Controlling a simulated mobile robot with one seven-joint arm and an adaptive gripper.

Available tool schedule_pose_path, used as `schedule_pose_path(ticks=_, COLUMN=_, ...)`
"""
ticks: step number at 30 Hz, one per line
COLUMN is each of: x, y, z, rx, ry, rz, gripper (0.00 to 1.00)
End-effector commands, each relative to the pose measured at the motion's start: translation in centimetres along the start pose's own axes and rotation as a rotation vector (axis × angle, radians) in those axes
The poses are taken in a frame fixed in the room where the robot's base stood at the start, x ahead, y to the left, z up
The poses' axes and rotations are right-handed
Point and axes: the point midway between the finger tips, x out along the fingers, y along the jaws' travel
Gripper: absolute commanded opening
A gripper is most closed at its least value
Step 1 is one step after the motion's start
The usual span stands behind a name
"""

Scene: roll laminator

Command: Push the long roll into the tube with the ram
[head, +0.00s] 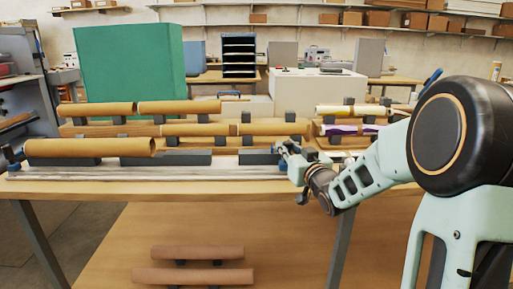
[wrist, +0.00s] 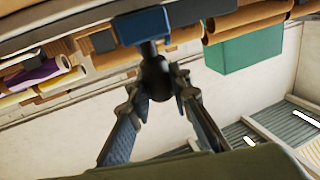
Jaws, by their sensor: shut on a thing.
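My gripper (head: 288,158) is at the right part of the bench's front row. In the wrist view its two fingers (wrist: 160,88) close on a dark round knob (wrist: 157,75) below a blue block (wrist: 143,24), which looks like part of the ram. In the head view, the ram is mostly hidden by my gripper. A brown cardboard tube (head: 90,147) lies level on dark supports at the left of the front row. Bare dark supports (head: 185,158) stand between tube and gripper. I cannot tell which roll is the long one, or whether anything is inside the tube.
More brown tubes (head: 190,130) lie on racks behind. A yellow-and-white roll (head: 345,110) and a purple one (head: 345,129) lie on racks at the right. A pale rail (head: 150,173) runs along the bench's front. Two tubes (head: 195,275) lie below the bench.

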Motion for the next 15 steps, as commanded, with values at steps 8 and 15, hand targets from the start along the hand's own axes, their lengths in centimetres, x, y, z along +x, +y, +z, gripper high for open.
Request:
schedule_pose_path(ticks=8, x=-1.6, y=5.8, z=0.0, rx=0.002, ry=-0.004, rz=0.002, gripper=0.0)
schedule_pose_path(ticks=15, x=-2.0, y=7.6, z=0.0, rx=0.001, ry=-0.002, rz=-0.001, gripper=0.0)
